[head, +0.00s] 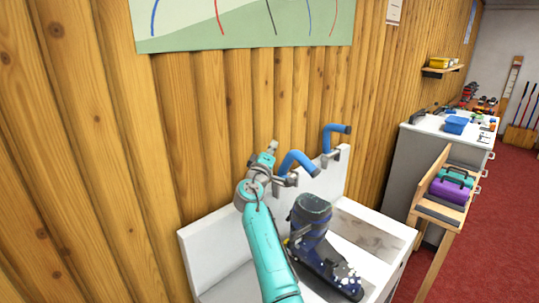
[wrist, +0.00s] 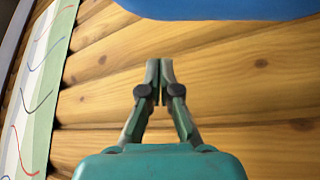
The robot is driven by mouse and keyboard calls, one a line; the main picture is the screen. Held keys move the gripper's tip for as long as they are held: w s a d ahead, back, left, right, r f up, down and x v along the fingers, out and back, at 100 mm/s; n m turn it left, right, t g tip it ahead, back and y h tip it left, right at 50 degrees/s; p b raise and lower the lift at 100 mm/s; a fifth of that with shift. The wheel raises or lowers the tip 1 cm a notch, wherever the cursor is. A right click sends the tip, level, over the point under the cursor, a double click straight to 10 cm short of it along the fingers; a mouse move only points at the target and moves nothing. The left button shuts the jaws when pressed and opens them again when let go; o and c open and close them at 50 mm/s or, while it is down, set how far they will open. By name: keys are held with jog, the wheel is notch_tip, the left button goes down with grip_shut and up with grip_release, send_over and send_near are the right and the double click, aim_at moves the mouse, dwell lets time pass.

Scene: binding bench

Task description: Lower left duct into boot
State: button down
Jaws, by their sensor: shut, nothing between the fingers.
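The left duct (head: 298,161) is a bent blue tube on a grey bracket above the boot. Its free end points down to the right, above and apart from the boot. The boot (head: 313,235) is dark blue with white speckles and stands upright, its cuff below the duct. A second blue duct (head: 337,129) is mounted farther right and higher. My gripper (head: 273,147) is just left of the left duct. In the wrist view my gripper (wrist: 159,68) is shut and empty, facing the wood wall. A blue surface (wrist: 220,8), probably a duct, crosses the top edge there.
The boot stands in a white bench (head: 205,242) with raised walls against the wood-plank wall (head: 110,140). A wooden stand (head: 436,203) with teal and purple cases is at right. A white counter (head: 411,150) with a blue bin is behind it. Red carpet (head: 485,240) is clear at far right.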

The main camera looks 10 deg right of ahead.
aim_at(287, 156)
jog(key=shift+s+d+f, duration=0.25)
jog(key=shift+s+d, duration=0.05)
jog(key=shift+d, duration=0.2)
jog(key=shift+s+d+f, duration=0.25)
jog(key=shift+d, duration=0.3)
jog(key=shift+s+d+f, duration=0.25)
jog(key=shift+s+d, duration=0.05)
jog(key=shift+d, duration=0.2)
jog(key=shift+s+d, duration=0.1)
jog(key=shift+s, duration=0.05)
jog(key=shift+s+d+f+m+h, duration=0.15)
jog(key=shift+s+d+m+h, duration=0.35)
jog(key=shift+m, duration=0.5)
jog(key=s+d+f+m+g+h, duration=0.3)
jog(key=s+d+f+m+h, duration=0.2)
jog(key=m, duration=0.9)
jog(key=shift+s+f+m+h, duration=0.4)
jog(key=shift+s+f+h, duration=0.6)
jog(key=shift+h, duration=0.8)
jog(key=shift+s, duration=0.1)
jog(key=shift+r, duration=0.1)
